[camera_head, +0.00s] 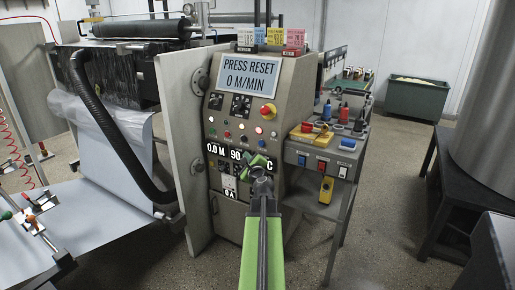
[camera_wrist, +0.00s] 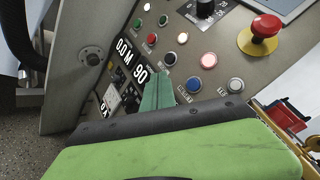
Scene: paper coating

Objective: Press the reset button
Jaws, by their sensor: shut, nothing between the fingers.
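The control panel (camera_head: 240,125) is a beige cabinet, and its screen (camera_head: 248,73) reads "PRESS RESET 0 M/MIN". Several small buttons sit below the screen. My gripper (camera_head: 259,161) is green, shut and empty, in front of the panel near the numeric displays. In the wrist view its closed fingertips (camera_wrist: 158,90) appear left of the blue button. I cannot tell whether they touch the panel.
A red mushroom button (camera_wrist: 265,27) on a yellow base sits higher on the panel. A grey side table (camera_head: 325,150) with bottles and switches stands right of the cabinet. A roller machine with a dark hose (camera_head: 105,125) is on the left. Open floor lies further right.

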